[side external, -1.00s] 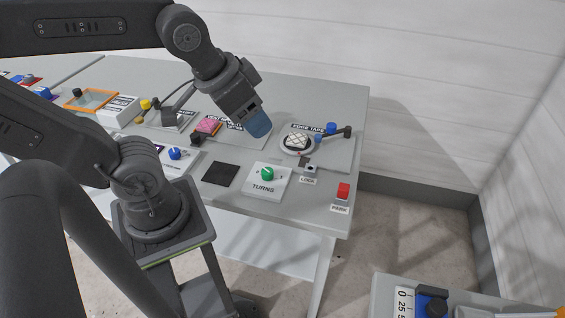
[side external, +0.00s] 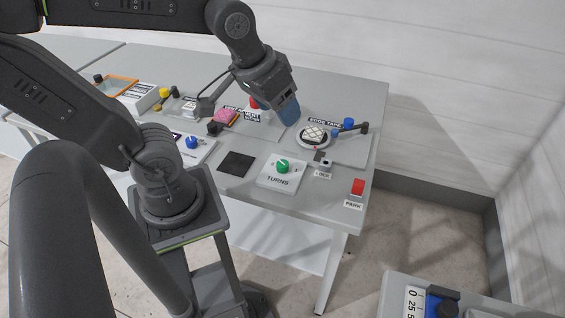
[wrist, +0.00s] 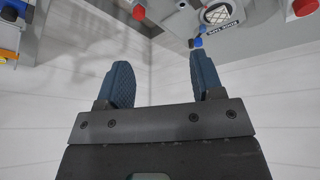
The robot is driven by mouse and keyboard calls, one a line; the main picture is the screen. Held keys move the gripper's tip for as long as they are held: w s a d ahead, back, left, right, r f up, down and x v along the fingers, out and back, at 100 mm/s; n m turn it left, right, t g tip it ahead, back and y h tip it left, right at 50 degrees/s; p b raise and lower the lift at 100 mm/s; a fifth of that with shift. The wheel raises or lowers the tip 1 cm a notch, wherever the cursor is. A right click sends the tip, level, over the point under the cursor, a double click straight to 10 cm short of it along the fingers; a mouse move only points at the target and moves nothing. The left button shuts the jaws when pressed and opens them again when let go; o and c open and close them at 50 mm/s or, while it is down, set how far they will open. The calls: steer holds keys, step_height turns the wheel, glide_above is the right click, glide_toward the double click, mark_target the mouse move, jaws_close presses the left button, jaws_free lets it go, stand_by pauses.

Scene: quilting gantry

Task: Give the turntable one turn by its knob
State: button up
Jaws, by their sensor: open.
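The turntable (side external: 301,139) is a round pale disc at the EDGE TAPE station, carrying a white quilted pad (side external: 314,132). It also shows at the top of the wrist view (wrist: 235,20), upside down. A small blue knob (side external: 335,132) sits at its right side, and a larger blue knob (side external: 348,123) stands just behind. I cannot tell for certain which one turns the disc. My gripper (side external: 289,112) is above the table, up and left of the turntable. In the wrist view its blue fingers (wrist: 160,78) are apart with nothing between them.
A TURNS box (side external: 272,181) with a green dial (side external: 282,166), a LOCK unit (side external: 323,166) and a red PARK button (side external: 358,186) stand along the front. A dark arm (side external: 362,128) lies right of the turntable.

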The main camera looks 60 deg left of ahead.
steer(key=w+a+f+n+g, duration=0.3)
steer(key=w+a+f+n, duration=0.25)
steer(key=n, duration=0.25)
steer(key=n+g, duration=0.2)
steer(key=n, duration=0.4)
glide_above(282, 163)
step_height(282, 163, down, 7)
step_height(282, 163, down, 14)
steer(key=shift+r, duration=0.1)
steer(key=shift+c, duration=0.4)
steer(key=c, duration=0.8)
steer(key=shift+c, duration=0.2)
